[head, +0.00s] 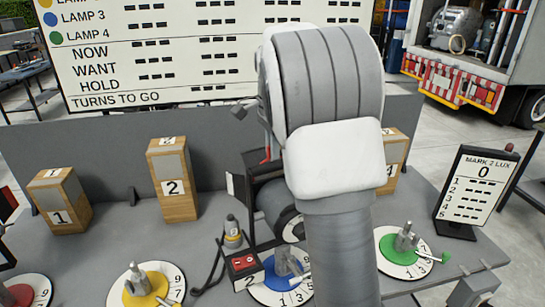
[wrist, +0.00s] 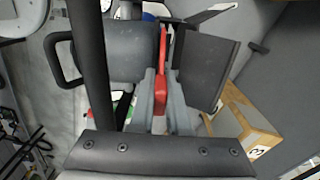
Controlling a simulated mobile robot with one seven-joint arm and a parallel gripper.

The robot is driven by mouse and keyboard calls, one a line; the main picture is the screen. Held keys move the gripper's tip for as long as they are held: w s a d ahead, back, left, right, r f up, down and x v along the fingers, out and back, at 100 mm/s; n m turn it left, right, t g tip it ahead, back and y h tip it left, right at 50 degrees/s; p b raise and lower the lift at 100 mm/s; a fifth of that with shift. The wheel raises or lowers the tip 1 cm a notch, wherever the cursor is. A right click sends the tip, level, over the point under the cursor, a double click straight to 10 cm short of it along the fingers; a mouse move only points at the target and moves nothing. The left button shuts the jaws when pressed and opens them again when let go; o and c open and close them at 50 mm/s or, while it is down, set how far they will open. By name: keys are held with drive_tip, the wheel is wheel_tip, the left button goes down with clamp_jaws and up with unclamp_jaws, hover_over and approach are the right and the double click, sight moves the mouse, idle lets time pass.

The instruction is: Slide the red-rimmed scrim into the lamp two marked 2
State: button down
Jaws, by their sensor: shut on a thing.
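My gripper (wrist: 162,88) is shut on the red-rimmed scrim (wrist: 163,62), seen edge-on as a narrow red strip between the grey fingers in the wrist view. A small red part (head: 267,150) shows beside my arm in the head view. The lamp marked 2 has a dark round body (head: 277,200), partly behind my arm, with its 2 on a red-and-black box (head: 245,267). In the wrist view the lamp body (wrist: 115,50) is left of the scrim and a dark flap (wrist: 207,65) is right of it. I cannot tell whether the scrim is in the slot.
Wooden blocks marked 1 (head: 60,200) and 2 (head: 172,180) stand on the grey bench; another wooden block (wrist: 240,120) shows in the wrist view. Blue (head: 285,265), yellow (head: 140,285) and green (head: 400,245) dials sit in front. A lux sign (head: 480,190) stands right.

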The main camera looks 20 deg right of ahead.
drive_tip(key=shift+f, duration=0.15)
drive_tip(key=shift+f+b, duration=0.5)
drive_tip(key=shift+f, duration=0.5)
drive_tip(key=c, duration=0.8)
unclamp_jaws()
drive_tip(key=shift+f, duration=0.2)
drive_tip(key=shift+r, duration=0.1)
drive_tip(key=o, duration=0.3)
drive_tip(key=shift+r, duration=0.25)
